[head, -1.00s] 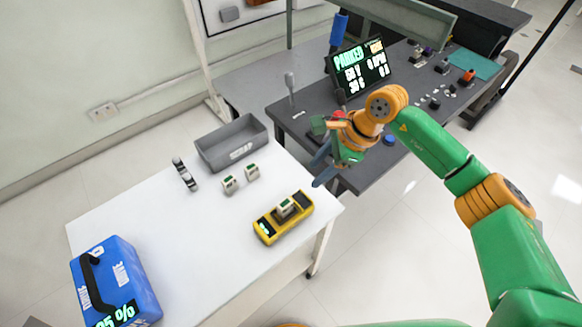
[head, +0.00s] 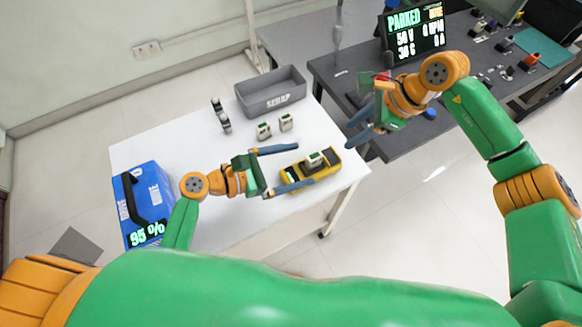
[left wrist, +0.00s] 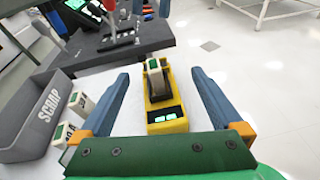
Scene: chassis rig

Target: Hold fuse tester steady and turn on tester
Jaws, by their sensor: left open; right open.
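The yellow fuse tester (head: 328,167) lies on the white table near its right edge. It also shows in the left wrist view (left wrist: 179,127), with lit green displays at its near end. A white and green fuse block (head: 314,158) sits on its dark socket and shows in the left wrist view (left wrist: 154,64). My left gripper (head: 305,166) is open, its two blue fingers on either side of the tester with gaps to it. Their height above the table is unclear. My right gripper (head: 354,132) is open and empty, beyond the table's right edge near the dark bench.
Two similar blocks (head: 264,131) (head: 286,122) stand before the grey scrap bin (head: 270,103). A black and white item (head: 221,116) lies left of them. A blue case (head: 146,198) reading 95 % is at the left. The dark bench (head: 350,75) holds a screen (head: 414,37) reading PARKED.

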